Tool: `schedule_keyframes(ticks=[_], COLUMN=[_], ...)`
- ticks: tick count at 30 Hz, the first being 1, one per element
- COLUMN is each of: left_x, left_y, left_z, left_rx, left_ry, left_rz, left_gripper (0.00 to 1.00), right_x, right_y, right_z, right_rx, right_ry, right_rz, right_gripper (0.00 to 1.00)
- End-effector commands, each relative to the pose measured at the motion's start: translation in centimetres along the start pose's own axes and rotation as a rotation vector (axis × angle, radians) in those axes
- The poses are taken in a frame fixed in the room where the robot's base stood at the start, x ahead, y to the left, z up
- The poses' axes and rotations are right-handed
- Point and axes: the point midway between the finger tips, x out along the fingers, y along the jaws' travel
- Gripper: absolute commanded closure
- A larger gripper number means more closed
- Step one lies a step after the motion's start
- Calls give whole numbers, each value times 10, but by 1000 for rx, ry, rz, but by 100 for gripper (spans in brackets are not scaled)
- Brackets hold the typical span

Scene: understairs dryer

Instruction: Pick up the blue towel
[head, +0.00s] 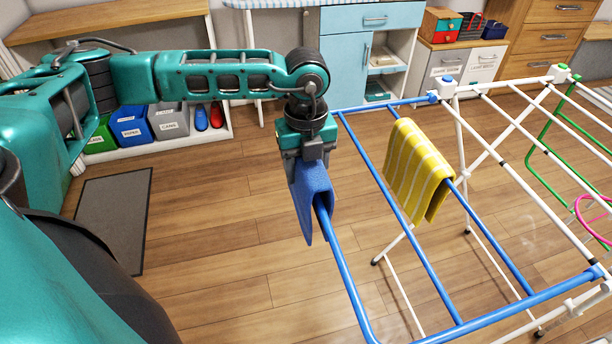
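The blue towel (313,188) hangs folded over the outer left blue rail of the drying rack (357,296). My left gripper (309,157) is directly above the towel, pointing down, with its fingers at the towel's top fold. The fingertips are partly hidden against the towel, so I cannot tell whether they are closed on it. My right gripper is not in view.
A yellow striped towel (417,168) hangs on a nearby rail to the right. Labelled bins (130,126) stand on a low shelf at the back left. A grey mat (115,215) lies on the wooden floor. A light blue cabinet (343,68) stands at the back.

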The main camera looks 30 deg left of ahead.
Motion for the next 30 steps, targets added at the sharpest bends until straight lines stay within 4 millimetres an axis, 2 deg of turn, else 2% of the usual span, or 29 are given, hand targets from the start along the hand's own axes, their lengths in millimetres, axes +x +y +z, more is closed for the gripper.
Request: schedule_keyframes(ticks=[3, 18, 24, 30], left_x=[-26, -123, -151, -164], left_y=[-1, -1, 0, 0], left_z=[0, 0, 0, 0], left_rx=[1, 1, 0, 0], left_ry=[-3, -2, -2, 0], left_rz=[-5, -4, -3, -1], left_gripper=[79, 79, 79, 79], right_x=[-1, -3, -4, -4], right_y=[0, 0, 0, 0], right_z=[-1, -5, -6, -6], right_rx=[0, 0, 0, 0], right_ry=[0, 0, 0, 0], right_rz=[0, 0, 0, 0], right_gripper=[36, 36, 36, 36])
